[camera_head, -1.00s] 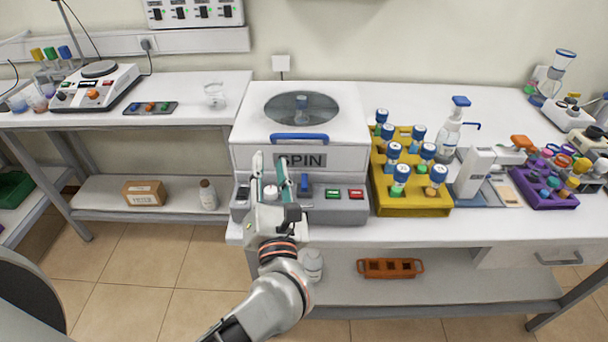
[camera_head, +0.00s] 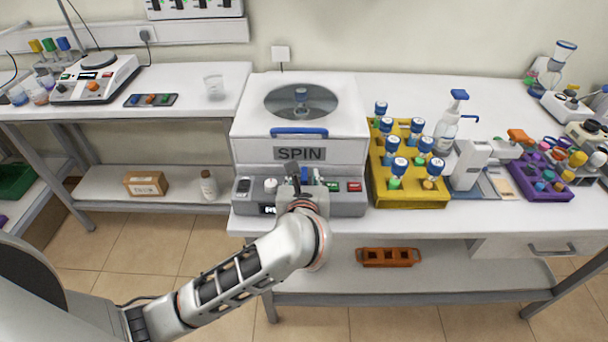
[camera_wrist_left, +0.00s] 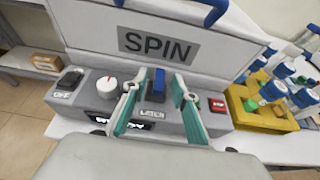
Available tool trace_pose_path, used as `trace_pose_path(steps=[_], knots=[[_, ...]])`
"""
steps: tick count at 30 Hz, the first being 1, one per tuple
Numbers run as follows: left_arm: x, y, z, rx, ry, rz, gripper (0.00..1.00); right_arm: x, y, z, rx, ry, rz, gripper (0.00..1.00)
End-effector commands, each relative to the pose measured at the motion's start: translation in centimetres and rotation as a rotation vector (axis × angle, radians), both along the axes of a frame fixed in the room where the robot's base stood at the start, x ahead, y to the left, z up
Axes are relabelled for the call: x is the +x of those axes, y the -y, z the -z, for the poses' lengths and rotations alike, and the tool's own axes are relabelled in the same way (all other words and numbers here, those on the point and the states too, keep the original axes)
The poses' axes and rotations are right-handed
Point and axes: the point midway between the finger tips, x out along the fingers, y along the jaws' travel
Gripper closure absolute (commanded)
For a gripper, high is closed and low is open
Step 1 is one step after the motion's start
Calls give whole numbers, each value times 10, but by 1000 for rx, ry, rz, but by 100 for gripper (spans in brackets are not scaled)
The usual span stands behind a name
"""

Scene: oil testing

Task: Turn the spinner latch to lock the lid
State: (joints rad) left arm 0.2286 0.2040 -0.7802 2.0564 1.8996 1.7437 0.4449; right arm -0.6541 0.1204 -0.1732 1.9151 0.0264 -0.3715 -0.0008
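The spinner (camera_head: 250,150) is a white box with a SPIN label, a blue lid handle (camera_head: 299,132) and a round window in its lid. The lid is down. A vial shows through the window. In the left wrist view, the blue latch (camera_wrist_left: 158,84) stands upright above the LATCH label on the grey front panel (camera_wrist_left: 183,128). My left gripper (camera_wrist_left: 157,100) is open, its two teal-padded fingers on either side of the latch with gaps. My right gripper is not in view.
On the panel are a dark OFF switch (camera_wrist_left: 69,80), a white knob (camera_wrist_left: 107,87) and a red STOP button (camera_wrist_left: 218,105). A yellow rack (camera_head: 410,195) of blue-capped vials stands close to the spinner's right. The bench front edge is just below the panel.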

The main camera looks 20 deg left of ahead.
Motion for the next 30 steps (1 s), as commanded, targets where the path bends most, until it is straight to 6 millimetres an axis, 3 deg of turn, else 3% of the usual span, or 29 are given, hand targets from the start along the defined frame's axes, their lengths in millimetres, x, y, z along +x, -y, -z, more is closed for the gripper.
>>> trace_pose_path(steps=[11,14,15,30], knots=[[6,-2,3,0,0,0,72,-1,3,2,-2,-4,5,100],[6,-2,3,0,0,0,98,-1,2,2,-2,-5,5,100],[6,-2,3,0,0,0,100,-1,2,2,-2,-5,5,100],[6,-5,4,2,3,82,100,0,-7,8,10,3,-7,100]])
